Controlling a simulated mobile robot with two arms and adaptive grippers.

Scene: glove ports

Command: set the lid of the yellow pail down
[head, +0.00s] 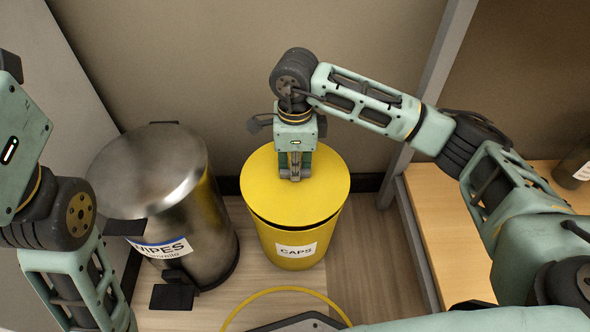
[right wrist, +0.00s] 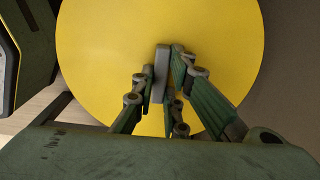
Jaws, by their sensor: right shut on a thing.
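The yellow lid (head: 262,185) is over the top of the yellow pail (head: 271,238), which bears a CAPS label. A dark gap shows between the lid and the pail's rim along the front, so the lid looks slightly raised or not flush. My right gripper (head: 294,176) points down at the middle of the lid and is shut on its grip. In the right wrist view the lid (right wrist: 215,45) fills the middle, and a grey upright piece (right wrist: 161,75) shows between the fingers. Of my left arm only links and the wrist show at the left edge; its fingers are out of view.
A steel bin (head: 150,170) with a WIPES label and a black pedal (head: 172,297) stands close left of the pail. A wooden shelf (head: 437,210) and a grey post (head: 440,70) are on the right. A yellow hoop (head: 283,290) shows in front. The wall is close behind.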

